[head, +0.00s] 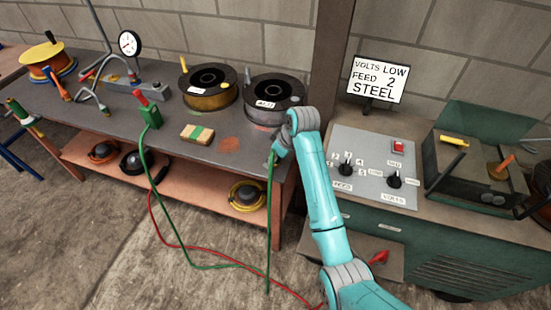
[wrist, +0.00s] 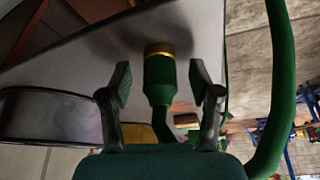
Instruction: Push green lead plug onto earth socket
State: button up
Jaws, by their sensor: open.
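My gripper (head: 273,157) is by the right end of the bench in the head view, small and partly hidden by my arm. In the wrist view, my gripper (wrist: 160,82) is open. The green lead plug (wrist: 158,82), with a brass ring at its far end, lies between the fingers with a gap on each side. A green cable (wrist: 284,80) loops down the right of that view. In the head view the green lead (head: 269,220) hangs from near my gripper to the floor. I cannot make out the earth socket, or whether the plug's tip touches anything.
The grey bench (head: 85,112) holds wire reels (head: 208,88), a block (head: 198,133) and a red-topped green clamp (head: 150,112). The welder panel (head: 372,165) stands right of my arm, with a red plug (head: 378,258) low at its front. A red cable crosses the floor.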

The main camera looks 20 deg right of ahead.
jog(key=c, duration=1.1)
notch_tip(320, 180, up, 10)
jog(key=shift+f, duration=0.25)
jog(key=shift+r, duration=0.3)
grip_shut()
